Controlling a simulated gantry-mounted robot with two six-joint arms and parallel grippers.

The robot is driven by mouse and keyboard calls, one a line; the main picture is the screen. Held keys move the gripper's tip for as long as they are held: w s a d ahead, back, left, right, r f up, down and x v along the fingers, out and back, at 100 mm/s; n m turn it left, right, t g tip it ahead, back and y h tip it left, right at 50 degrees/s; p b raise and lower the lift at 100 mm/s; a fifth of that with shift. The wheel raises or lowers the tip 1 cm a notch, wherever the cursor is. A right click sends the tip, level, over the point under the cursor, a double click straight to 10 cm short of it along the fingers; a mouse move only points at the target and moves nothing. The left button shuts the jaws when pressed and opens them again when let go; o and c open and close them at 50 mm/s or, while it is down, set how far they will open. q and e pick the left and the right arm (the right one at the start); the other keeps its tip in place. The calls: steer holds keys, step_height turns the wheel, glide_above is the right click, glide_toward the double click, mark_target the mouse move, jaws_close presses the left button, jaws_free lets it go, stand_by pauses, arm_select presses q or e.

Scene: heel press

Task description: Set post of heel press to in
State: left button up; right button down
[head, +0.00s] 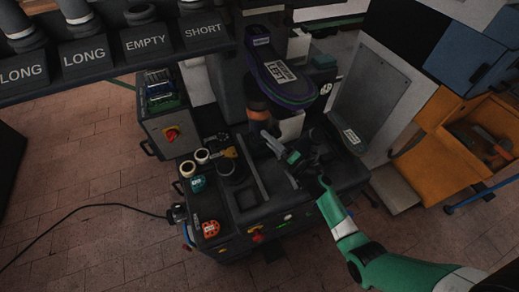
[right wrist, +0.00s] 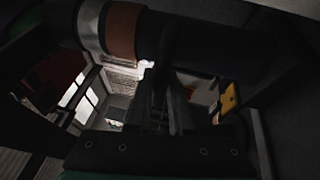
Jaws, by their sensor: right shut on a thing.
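The heel press (head: 240,185) stands in the middle of the head view, a dark machine with a tall column. Its post (head: 258,112) shows as a dark cylinder with a copper band, below the purple-edged last. The post also crosses the top of the right wrist view (right wrist: 215,45), with copper and silver bands. My right gripper (head: 268,138) reaches in from the lower right and is shut on the post. In the right wrist view its fingers (right wrist: 168,95) run up to the dark cylinder; the contact is in shadow. My left gripper is not in view.
A rack (head: 110,52) with LONG, EMPTY and SHORT slots runs along the upper left. White-topped pots (head: 201,156) and an orange knob (head: 211,229) are on the press's left side. A grey panel (head: 370,100) and an orange bin (head: 455,150) stand to the right.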

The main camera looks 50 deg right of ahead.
steer(key=shift+f, duration=0.15)
steer(key=c, duration=0.8)
jaws_free()
steer(key=shift+d, duration=0.1)
steer(key=shift+s, duration=0.35)
steer(key=s+a+f+p, duration=0.1)
steer(key=s+p, duration=0.1)
steer(key=s, duration=0.8)
steer(key=shift+s+a+f+p, duration=0.15)
steer(key=shift+s+f+p, duration=0.2)
steer(key=shift+p, duration=0.05)
